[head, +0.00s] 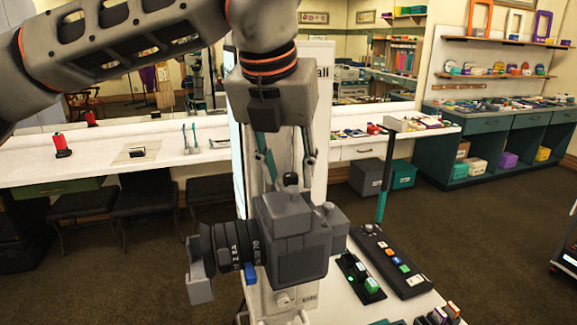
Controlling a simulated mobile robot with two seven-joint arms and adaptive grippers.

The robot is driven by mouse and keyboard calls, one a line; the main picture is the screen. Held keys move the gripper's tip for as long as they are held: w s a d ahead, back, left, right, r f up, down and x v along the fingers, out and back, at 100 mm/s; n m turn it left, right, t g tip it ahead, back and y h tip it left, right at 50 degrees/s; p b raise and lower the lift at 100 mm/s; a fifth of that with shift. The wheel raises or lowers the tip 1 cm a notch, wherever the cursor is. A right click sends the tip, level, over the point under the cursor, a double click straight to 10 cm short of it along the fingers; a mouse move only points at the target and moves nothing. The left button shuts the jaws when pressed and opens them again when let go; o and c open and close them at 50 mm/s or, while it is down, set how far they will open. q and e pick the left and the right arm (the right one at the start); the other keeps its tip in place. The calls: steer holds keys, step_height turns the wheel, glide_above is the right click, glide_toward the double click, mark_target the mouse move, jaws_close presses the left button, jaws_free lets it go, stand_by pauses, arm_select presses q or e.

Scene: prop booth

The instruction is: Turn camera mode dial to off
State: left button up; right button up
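A dark grey camera (298,240) stands in the foreground, its ringed lens (232,246) pointing left. Small dials show on its top: a dark knob (290,180) in the middle and another round one (327,209) to the right. I cannot read any mode marks or tell the setting. My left gripper (289,168) hangs down from above, over the camera top. Its fingers with teal parts are spread to either side of the middle knob's line, with nothing seen between them. I cannot tell whether they touch the camera. My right gripper is not in view.
A black control panel (393,264) with coloured buttons and a small switch box (358,276) with green switches sit right of the camera. A white counter (95,158) and a mirror are behind.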

arm_select(q)
steer(key=shift+w, duration=0.1)
steer(key=shift+c, duration=0.4)
jaws_close()
